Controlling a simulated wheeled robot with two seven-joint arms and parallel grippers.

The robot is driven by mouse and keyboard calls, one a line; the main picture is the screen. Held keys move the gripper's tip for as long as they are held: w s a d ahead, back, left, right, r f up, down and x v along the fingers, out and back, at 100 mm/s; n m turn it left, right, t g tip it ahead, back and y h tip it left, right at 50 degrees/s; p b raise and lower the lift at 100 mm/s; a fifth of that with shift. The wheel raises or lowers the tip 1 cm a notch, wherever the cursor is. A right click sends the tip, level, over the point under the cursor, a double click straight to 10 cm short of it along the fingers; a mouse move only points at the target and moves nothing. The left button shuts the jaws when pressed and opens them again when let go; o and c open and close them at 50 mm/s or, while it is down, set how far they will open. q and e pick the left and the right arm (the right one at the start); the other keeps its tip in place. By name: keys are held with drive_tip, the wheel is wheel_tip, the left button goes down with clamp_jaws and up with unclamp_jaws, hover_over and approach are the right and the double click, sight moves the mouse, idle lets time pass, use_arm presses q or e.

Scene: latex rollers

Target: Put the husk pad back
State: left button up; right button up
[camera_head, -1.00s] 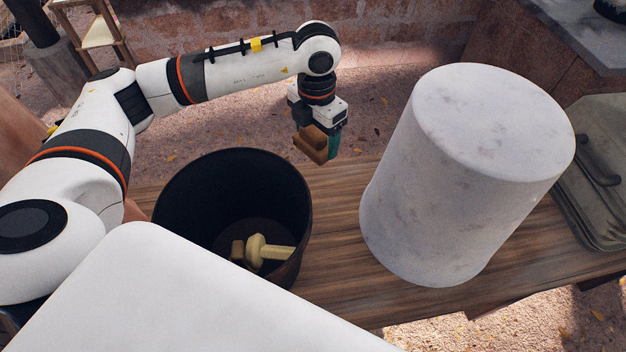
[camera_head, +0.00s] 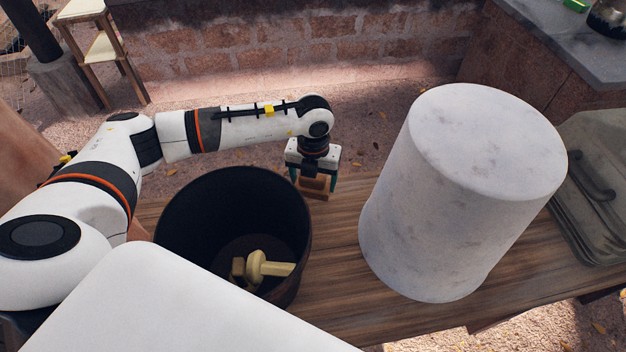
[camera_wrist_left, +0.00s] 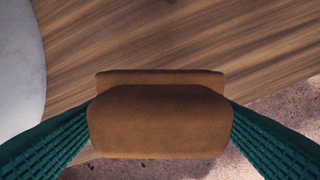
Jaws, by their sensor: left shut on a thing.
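My left gripper (camera_head: 316,186) is shut on a brown, block-like pad with a stepped shape, which I take to be the husk pad (camera_head: 315,187). It hangs near the far edge of the wooden bench, beyond and to the right of the black bucket. In the left wrist view the husk pad (camera_wrist_left: 160,122) sits between the two green ribbed fingers, with bench wood and ground behind it. Whether the pad touches the bench I cannot tell. My right gripper is not in view.
The black bucket (camera_head: 185,215) stands on the wooden bench (camera_head: 345,290) and holds a pale yellow dumbbell-shaped thing (camera_head: 268,266). A large white marbled cylinder (camera_head: 455,215) stands to the right. A grey-green case (camera_head: 590,190) is at the far right. Bare bench lies between bucket and cylinder.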

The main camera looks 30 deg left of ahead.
use_arm(q)
drive_tip(key=shift+f, duration=0.85)
drive_tip(key=shift+f, duration=0.15)
drive_tip(key=o, duration=0.9)
drive_tip(key=shift+o, duration=0.2)
drive_tip(key=shift+r, duration=0.3)
wheel_tip(320, 180, up, 10)
drive_tip(key=b, duration=0.2)
drive_tip(key=shift+r+b, duration=0.25)
drive_tip(key=shift+b, duration=0.1)
drive_tip(key=shift+r, duration=0.65)
